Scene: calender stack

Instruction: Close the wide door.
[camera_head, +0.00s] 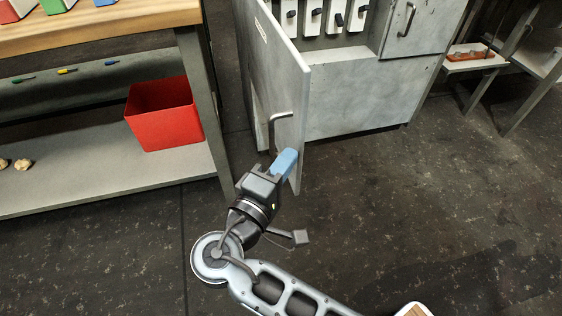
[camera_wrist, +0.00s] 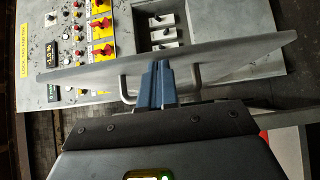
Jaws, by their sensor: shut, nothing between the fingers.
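The wide door (camera_head: 280,80) is a grey metal panel that stands swung open from the cabinet (camera_head: 360,95), with its free edge toward me. A bent bar handle (camera_head: 279,124) is on its face. My gripper (camera_head: 287,160) is shut and empty, with its blue fingers at the door near the free edge, just below the handle. In the wrist view the door (camera_wrist: 235,54) crosses the picture nearly edge-on. The shut fingers (camera_wrist: 156,72) show between the two handle legs (camera_wrist: 124,84) and appear to touch the door. Whether they touch the handle bar is hidden.
A workbench (camera_head: 100,20) with a lower shelf holding a red bin (camera_head: 165,113) stands left of the door. The cabinet front shows several switches; a control panel (camera_wrist: 75,45) fills the wrist view's upper left. The floor (camera_head: 420,190) to the right is clear.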

